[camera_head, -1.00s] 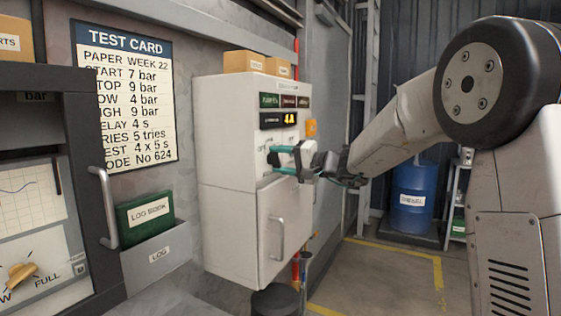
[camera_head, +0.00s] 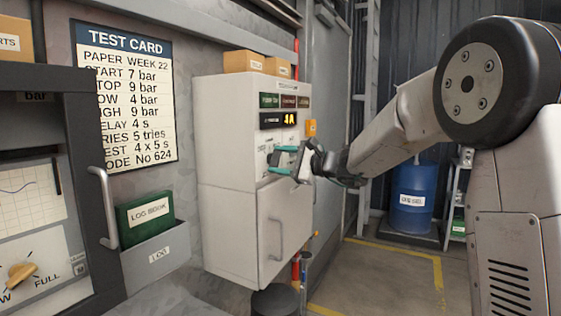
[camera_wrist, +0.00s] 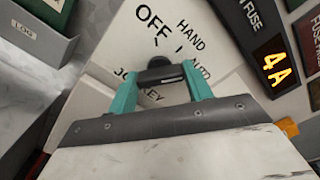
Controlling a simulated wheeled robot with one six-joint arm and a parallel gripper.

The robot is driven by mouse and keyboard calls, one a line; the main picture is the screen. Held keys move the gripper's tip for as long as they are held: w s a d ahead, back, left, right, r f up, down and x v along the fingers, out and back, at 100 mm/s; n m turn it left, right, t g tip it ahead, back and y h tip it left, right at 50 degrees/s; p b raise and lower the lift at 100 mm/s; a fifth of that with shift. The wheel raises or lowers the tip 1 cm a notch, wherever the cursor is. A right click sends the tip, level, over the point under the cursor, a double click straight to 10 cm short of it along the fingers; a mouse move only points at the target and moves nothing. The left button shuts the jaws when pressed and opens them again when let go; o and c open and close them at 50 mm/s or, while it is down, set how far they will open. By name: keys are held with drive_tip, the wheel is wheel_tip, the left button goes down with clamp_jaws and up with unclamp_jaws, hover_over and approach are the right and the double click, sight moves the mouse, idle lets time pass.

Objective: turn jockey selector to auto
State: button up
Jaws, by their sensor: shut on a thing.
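The white jockey control cabinet (camera_head: 228,130) hangs on the wall in the head view. My gripper (camera_head: 280,159) is at its front face, below the lit display. In the wrist view, the teal fingers of my gripper (camera_wrist: 159,74) are shut on the black jockey selector (camera_wrist: 158,66). The labels OFF and HAND show above the knob, and part of the word JOCKEY shows below it. Another label to the right is partly hidden by a finger. Which mark the knob points to cannot be told.
An amber 4A display (camera_head: 289,119) sits above the selector. The cabinet's lower door has a handle (camera_head: 276,238). A log book holder (camera_head: 158,252) is on the wall to the left.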

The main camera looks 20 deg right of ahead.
drive_tip(key=shift+f+m, duration=0.1)
drive_tip(key=shift+m, duration=1.3)
drive_tip(key=o, duration=1)
drive_tip(key=v, duration=0.7)
drive_tip(key=shift+s+d, duration=0.3)
drive_tip(key=shift+d, duration=0.05)
